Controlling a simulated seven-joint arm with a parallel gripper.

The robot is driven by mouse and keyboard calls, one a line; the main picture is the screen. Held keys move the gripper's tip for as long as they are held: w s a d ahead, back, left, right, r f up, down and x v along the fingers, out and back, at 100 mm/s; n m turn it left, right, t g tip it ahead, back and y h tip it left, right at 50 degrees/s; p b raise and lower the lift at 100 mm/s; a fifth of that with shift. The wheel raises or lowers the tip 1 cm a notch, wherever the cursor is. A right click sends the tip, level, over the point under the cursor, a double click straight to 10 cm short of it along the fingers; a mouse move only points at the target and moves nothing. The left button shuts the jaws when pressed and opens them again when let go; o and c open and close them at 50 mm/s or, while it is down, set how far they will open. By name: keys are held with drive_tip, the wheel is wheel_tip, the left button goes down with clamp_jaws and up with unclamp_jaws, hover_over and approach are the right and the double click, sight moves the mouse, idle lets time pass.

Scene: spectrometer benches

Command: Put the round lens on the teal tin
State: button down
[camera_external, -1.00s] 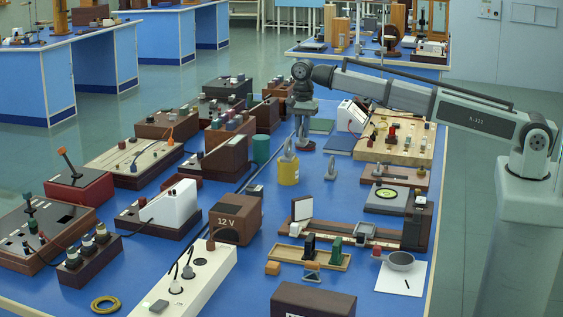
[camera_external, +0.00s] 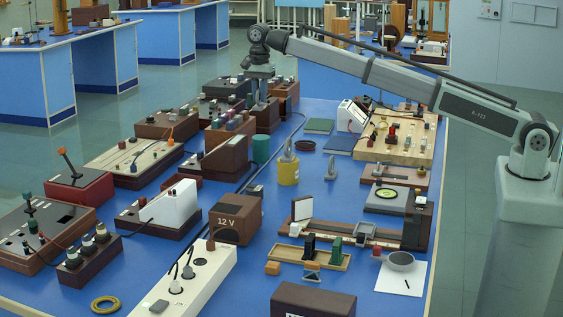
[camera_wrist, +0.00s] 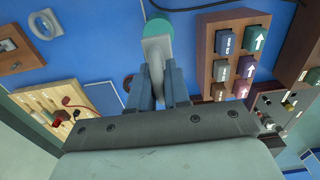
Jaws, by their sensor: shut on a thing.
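My gripper (camera_wrist: 160,92) is shut on a light grey rounded piece, the round lens (camera_wrist: 156,52), seen nearly edge-on between the fingers in the wrist view. The teal tin (camera_wrist: 159,27) shows just beyond the lens there, and the lens overlaps part of it. In the external view, the teal tin (camera_external: 261,149) stands upright on the blue bench, its top partly hard to make out. My gripper (camera_external: 260,92) is above and behind the tin there, clearly apart from it. The held lens is too small and dark to make out in that view.
A yellow tin (camera_external: 288,172) with a grey piece on top stands near the teal tin. Another grey ring-shaped piece (camera_external: 332,169) stands to the right. A brown switch box (camera_external: 227,152) is close on the left. A dark red dish (camera_external: 305,146) lies behind the yellow tin.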

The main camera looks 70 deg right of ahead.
sight(261, 105)
wheel_tip(261, 105, down, 6)
drive_tip(key=shift+s+r, duration=0.1)
drive_tip(key=shift+s, duration=0.05)
drive_tip(key=shift+f, duration=2)
drive_tip(key=shift+f, duration=0.15)
drive_tip(key=c, duration=1.1)
unclamp_jaws()
wheel_tip(261, 105, up, 12)
drive_tip(key=shift+r, duration=0.15)
